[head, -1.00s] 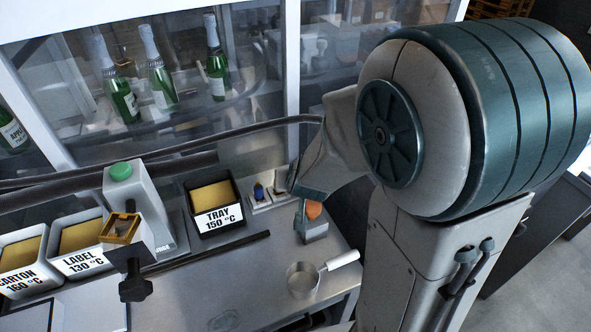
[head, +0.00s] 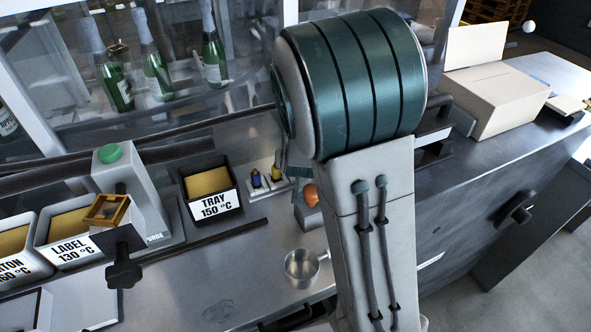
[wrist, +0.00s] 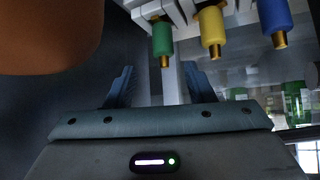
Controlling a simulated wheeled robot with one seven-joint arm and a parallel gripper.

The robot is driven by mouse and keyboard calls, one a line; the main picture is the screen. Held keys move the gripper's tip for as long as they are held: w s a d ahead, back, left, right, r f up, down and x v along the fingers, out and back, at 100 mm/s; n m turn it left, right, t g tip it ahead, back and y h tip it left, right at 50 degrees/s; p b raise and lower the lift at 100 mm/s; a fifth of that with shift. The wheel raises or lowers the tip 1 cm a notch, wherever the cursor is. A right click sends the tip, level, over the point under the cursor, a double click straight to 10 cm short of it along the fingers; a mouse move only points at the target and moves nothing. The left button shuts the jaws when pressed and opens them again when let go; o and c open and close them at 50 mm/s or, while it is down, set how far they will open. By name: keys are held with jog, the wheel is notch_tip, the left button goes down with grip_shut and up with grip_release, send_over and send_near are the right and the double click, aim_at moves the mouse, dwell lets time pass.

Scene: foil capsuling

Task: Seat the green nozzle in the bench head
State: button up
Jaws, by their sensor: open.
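The green nozzle (wrist: 162,38) shows in the wrist view, with a brass tip, held in a pale rack. My gripper (wrist: 160,78) is open and empty; the nozzle's tip appears between its two fingers, with no visible contact. In the head view my arm hides the green nozzle and most of the gripper. A pale bench unit (head: 134,190) with a green button and a brass-coloured square part (head: 106,209) stands at left; it looks like the bench head.
The yellow nozzle (wrist: 212,27) and blue nozzle (wrist: 274,18) sit in the same rack. An orange object (head: 311,194) stands close by. Bare bench lies left of the pan.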

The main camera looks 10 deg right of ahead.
jog(key=x, duration=0.5)
jog(key=shift+a, duration=0.25)
jog(key=c, duration=1.1)
